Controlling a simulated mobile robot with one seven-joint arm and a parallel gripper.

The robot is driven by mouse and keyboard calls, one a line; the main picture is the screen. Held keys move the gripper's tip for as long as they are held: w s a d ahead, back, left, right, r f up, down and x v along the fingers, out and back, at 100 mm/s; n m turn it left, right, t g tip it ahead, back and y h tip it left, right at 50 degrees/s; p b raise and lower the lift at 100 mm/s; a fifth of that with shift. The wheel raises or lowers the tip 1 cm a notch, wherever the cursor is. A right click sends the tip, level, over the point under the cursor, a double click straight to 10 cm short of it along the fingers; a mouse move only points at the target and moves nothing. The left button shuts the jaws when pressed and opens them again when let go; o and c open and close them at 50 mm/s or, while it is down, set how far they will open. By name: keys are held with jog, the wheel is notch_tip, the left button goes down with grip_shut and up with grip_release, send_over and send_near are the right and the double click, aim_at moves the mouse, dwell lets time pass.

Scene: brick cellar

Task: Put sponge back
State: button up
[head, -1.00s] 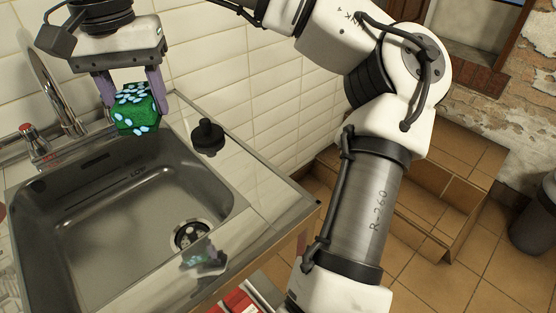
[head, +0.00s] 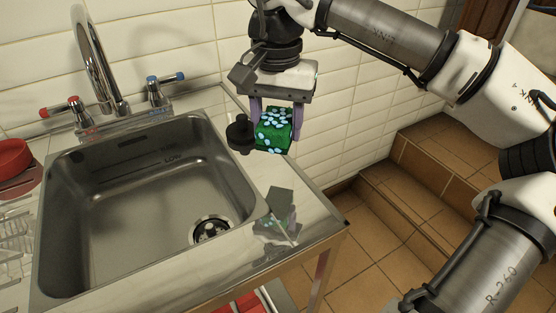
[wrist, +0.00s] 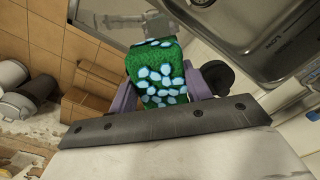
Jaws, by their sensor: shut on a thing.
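The sponge (head: 273,131) is a green block with pale blue spots. My gripper (head: 276,125) is shut on it, one purple finger on each side. It holds the sponge in front of the white tiled wall, just right of the black sink plug (head: 240,134) in the head view. The wrist view also shows the sponge (wrist: 158,82) between the fingers, with the black plug (wrist: 217,77) beside the right finger. The sponge looks raised above the metal counter (head: 292,205); its exact height is hard to tell.
The steel sink basin (head: 135,195) lies to the left, with a tall tap (head: 97,60) and red and blue handles behind it. A red bowl (head: 13,158) stands at the far left. The counter ends at the right, above a tiled floor and steps (head: 425,165).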

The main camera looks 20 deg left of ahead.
aim_at(277, 119)
notch_tip(277, 119, down, 8)
jog(key=shift+f, duration=0.1)
dwell(0.4)
jog(key=shift+f+b, duration=0.2)
jog(key=shift+b, duration=0.1)
jog(key=o, duration=0.9)
jog(key=shift+r, duration=0.1)
notch_tip(277, 119, up, 12)
jog(key=shift+r+p, duration=0.15)
jog(key=shift+p, duration=0.25)
